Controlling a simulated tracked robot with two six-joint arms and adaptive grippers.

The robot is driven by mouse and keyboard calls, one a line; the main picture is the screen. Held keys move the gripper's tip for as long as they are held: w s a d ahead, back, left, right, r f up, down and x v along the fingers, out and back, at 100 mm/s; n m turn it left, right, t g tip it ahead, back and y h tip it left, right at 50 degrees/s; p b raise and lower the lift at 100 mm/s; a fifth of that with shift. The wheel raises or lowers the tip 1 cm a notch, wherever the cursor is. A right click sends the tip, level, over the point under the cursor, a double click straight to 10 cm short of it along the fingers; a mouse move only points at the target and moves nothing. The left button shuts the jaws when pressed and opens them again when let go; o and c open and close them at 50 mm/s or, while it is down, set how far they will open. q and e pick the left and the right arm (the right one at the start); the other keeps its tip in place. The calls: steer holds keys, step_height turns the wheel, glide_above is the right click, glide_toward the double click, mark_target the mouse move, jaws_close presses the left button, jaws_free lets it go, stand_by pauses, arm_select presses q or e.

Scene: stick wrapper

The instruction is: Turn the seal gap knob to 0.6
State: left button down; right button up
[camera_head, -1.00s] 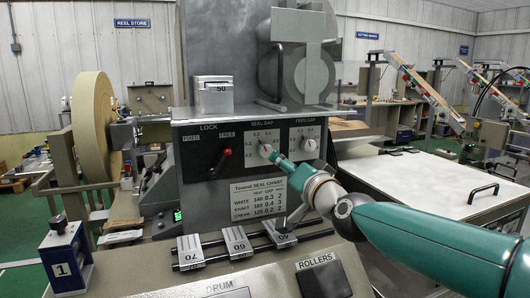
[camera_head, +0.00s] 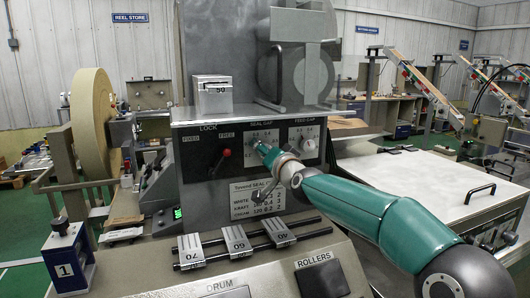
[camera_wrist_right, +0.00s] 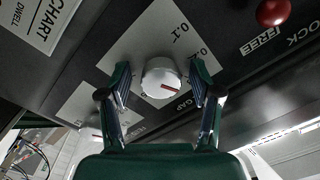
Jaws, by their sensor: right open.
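The seal gap knob (camera_wrist_right: 161,78) is a round pale knob with a red pointer line, on a white dial plate (camera_wrist_right: 147,45) in the right wrist view. My right gripper (camera_wrist_right: 158,83) is open, with one finger on each side of the knob; I cannot tell whether they touch it. Numbers "0.1" and "0.2" show on the plate; the pointer's exact reading is unclear. In the head view my right gripper (camera_head: 261,149) is at the seal gap dial plate (camera_head: 263,135) and hides the knob. My left gripper is out of view.
The red-tipped lock lever (camera_head: 226,153) is left of the dial. The feed gap knob (camera_head: 309,145) is to its right. The seal chart (camera_head: 240,201) is below, partly covered by my arm. Numbered weights (camera_head: 236,239) lie on rails at the front.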

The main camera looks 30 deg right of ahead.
steer(key=c, duration=1.1)
steer(key=shift+c, duration=0.2)
